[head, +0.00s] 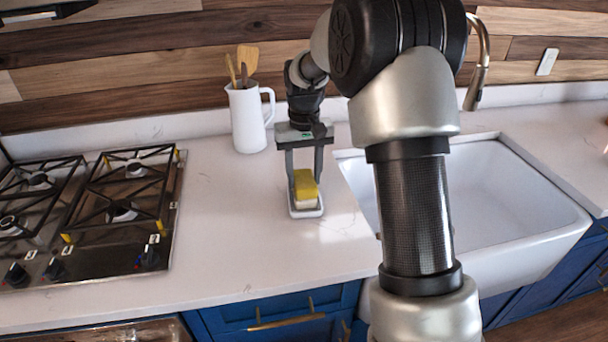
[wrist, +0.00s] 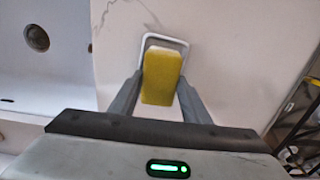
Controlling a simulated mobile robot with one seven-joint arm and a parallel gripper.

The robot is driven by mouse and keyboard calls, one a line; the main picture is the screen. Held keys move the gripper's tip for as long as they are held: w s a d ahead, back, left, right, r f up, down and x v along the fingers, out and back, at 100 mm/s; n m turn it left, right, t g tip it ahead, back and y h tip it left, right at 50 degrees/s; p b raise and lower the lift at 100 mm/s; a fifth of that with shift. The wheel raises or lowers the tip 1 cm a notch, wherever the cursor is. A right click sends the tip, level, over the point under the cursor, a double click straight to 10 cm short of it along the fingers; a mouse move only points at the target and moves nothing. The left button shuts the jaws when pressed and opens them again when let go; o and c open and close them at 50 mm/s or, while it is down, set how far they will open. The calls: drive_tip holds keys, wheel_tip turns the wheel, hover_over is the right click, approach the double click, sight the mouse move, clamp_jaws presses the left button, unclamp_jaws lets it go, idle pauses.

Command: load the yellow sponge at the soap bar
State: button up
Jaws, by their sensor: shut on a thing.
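The yellow sponge (head: 306,183) is between the two fingers of my gripper (head: 304,188), which is shut on it. In the wrist view the sponge (wrist: 163,73) fills the gap between the fingers. A small white dish (head: 307,213) is on the counter directly under the sponge; its rim (wrist: 167,38) shows beyond the sponge in the wrist view. A pale block shows just below the yellow part, in the dish. I cannot tell whether it is the soap bar or part of the sponge, nor whether the sponge touches it.
A white jug (head: 248,120) with wooden utensils stands behind and left of the dish. A gas hob (head: 120,215) is at the left. A white sink (head: 500,200) with a tap (head: 479,70) is at the right. The counter (head: 225,230) around the dish is clear.

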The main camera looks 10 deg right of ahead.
sight(304, 178)
drive_tip(key=shift+r+p, duration=2.8)
drive_tip(key=shift+r, duration=0.7)
